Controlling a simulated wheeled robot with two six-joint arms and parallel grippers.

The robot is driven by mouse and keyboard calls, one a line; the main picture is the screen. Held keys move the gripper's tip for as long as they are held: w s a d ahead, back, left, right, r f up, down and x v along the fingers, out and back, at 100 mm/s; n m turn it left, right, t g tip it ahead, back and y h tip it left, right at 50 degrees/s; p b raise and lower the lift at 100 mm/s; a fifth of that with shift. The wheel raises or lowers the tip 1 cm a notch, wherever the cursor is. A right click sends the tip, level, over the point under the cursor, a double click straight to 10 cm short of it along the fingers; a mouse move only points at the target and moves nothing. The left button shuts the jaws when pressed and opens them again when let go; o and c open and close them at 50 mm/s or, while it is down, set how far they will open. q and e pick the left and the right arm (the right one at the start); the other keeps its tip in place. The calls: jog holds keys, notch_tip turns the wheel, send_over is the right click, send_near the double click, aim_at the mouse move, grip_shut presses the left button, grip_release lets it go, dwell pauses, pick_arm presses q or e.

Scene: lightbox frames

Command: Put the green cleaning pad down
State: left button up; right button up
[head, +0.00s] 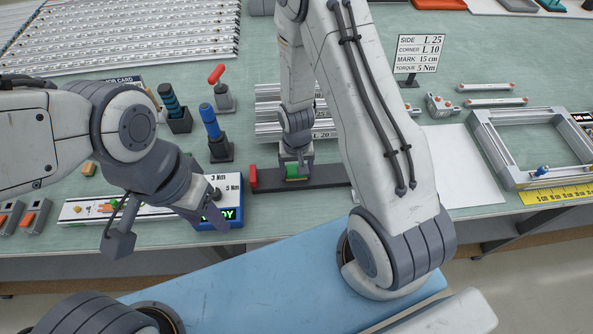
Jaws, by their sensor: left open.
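The green cleaning pad (292,171) is a small green piece in the middle of the head view, at the dark bar with a red end block. My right gripper (294,168) reaches down over it from above and appears shut on it. The gripper and arm hide part of the pad, and I cannot tell whether its underside touches the bar. My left gripper (167,234) is open and empty, its fingers wide apart over the front left edge of the bench, away from the pad.
The dark bar (325,176) lies near the bench's front edge, its red block (253,178) at the left. A blue-based display (232,216), blue-handled tool (210,122) and red-handled tool (217,76) stand left. A white sheet (462,160) and metal frame (488,130) lie right.

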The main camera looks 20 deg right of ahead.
jog(key=shift+p, duration=0.5)
jog(key=shift+w+r, duration=0.15)
jog(key=shift+r, duration=0.05)
notch_tip(320, 180, up, 11)
jog(key=b, duration=0.2)
jog(key=s+a+r+n, duration=0.5)
jog(key=s+a+r, duration=0.1)
jog(key=s, duration=0.3)
jog(key=s+a+r+n+y, duration=0.1)
jog(key=s+a+r+n, duration=0.4)
jog(key=s, duration=0.4)
notch_tip(320, 180, up, 2)
jog(key=shift+a+r+n, duration=0.15)
jog(key=shift+a+n, duration=0.15)
jog(key=shift+a, duration=0.35)
jog(key=shift+f+b, duration=0.8)
jog(key=shift+f, duration=0.1)
